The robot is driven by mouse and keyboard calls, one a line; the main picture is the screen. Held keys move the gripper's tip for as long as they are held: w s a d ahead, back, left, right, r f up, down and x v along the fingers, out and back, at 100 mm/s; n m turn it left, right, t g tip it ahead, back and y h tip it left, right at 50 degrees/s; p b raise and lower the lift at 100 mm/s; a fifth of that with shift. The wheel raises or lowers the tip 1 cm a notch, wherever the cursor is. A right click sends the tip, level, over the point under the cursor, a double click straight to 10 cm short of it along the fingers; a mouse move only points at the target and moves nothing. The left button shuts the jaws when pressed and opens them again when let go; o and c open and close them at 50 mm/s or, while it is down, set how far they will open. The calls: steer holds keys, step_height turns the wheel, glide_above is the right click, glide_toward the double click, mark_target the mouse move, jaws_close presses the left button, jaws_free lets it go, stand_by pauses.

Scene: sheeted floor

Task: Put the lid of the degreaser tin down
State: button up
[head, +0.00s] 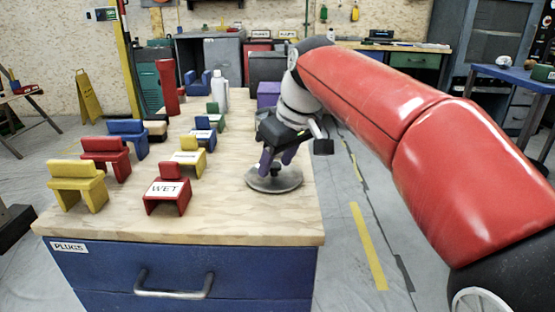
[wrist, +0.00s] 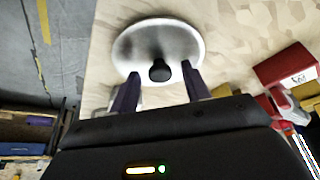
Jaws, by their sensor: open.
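The lid, a round grey metal disc (head: 287,182) with a dark knob, lies flat on the wooden bench top near its right edge. In the wrist view the lid (wrist: 150,40) shows whole, with its black knob (wrist: 160,71) near the fingertips. My gripper (head: 275,163) is directly above the lid, its purple fingers pointing down. In the wrist view my gripper (wrist: 161,72) is open, one finger on each side of the knob, with a gap showing. I cannot pick out the degreaser tin with certainty.
The front right is clear.

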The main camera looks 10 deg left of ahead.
steer(key=p+v, duration=0.3)
steer(key=v, duration=0.9)
steer(key=s+d+f+m+t+h, duration=0.1)
steer(key=s+d+f+m, duration=0.2)
steer(key=d, duration=0.6)
steer(key=s+d+f+m+t+h, duration=0.1)
steer(key=s+d+f+m, duration=0.3)
steer(key=s+d+f, duration=0.3)
steer(key=s+d+f+m+t+h, duration=0.1)
steer(key=s+d+f+m, duration=0.3)
steer(key=f, duration=0.9)
steer(key=s+d, duration=0.3)
steer(key=d, duration=0.2)
steer(key=shift+s+m+h, duration=0.4)
step_height(320, 180, up, 3)
steer(key=p, duration=0.2)
steer(key=shift+f+p, duration=0.15)
steer(key=shift+p, duration=0.15)
